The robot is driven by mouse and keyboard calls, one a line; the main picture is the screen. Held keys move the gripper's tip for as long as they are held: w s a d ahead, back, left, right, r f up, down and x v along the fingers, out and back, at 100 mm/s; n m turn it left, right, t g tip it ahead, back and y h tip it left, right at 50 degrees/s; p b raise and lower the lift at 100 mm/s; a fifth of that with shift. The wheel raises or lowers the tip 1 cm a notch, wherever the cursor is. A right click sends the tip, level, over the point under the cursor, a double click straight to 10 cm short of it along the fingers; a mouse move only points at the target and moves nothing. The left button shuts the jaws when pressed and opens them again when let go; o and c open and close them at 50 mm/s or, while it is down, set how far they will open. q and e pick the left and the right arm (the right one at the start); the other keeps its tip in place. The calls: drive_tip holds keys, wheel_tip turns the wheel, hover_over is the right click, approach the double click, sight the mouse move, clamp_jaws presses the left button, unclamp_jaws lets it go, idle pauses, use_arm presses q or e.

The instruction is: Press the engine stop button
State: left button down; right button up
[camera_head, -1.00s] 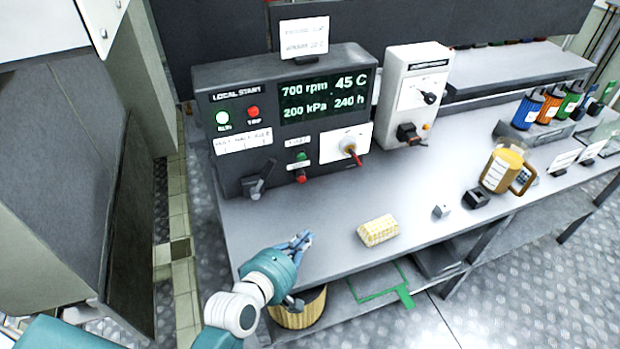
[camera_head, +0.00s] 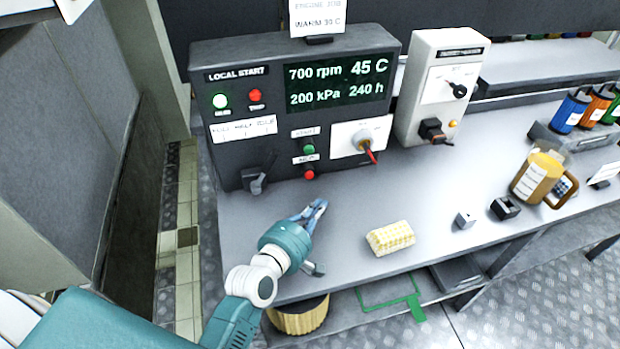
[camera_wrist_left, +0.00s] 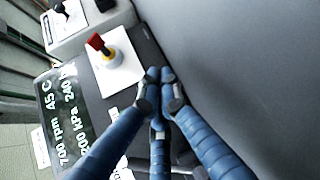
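The local start panel (camera_head: 235,110) stands at the back left of the bench. Low on its front are a green button (camera_head: 309,149) and, below it, a red button (camera_head: 309,173), each with a small label above that is hard to read. My left gripper (camera_head: 318,207) is over the bench in front of the panel, below and apart from the red button. In the left wrist view its blue fingers (camera_wrist_left: 160,80) are drawn together at the tips with nothing between them. The buttons cannot be made out there; the fingers cover part of the panel. My right gripper is not in view.
A black lever (camera_head: 258,182) and a red-tipped rotary switch (camera_head: 367,145) flank the buttons. The bench before the panel is clear.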

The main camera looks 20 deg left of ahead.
sight(309, 175)
use_arm(q)
drive_tip(key=shift+w+a+f+b, duration=0.1)
drive_tip(key=shift+w+a+b, duration=0.15)
drive_tip(key=shift+w+a, duration=0.3)
drive_tip(key=shift+w+a+f+b, duration=0.1)
drive_tip(key=shift+w+a+b, duration=0.2)
drive_tip(key=shift+w, duration=0.3)
drive_tip(key=shift+w+a+r, duration=0.15)
drive_tip(key=shift+w+a, duration=0.4)
drive_tip(key=shift+w, duration=0.35)
drive_tip(key=shift+w+a, duration=0.2)
drive_tip(key=shift+w, duration=0.1)
drive_tip(key=shift+w+a, duration=0.25)
drive_tip(key=shift+w, duration=0.1)
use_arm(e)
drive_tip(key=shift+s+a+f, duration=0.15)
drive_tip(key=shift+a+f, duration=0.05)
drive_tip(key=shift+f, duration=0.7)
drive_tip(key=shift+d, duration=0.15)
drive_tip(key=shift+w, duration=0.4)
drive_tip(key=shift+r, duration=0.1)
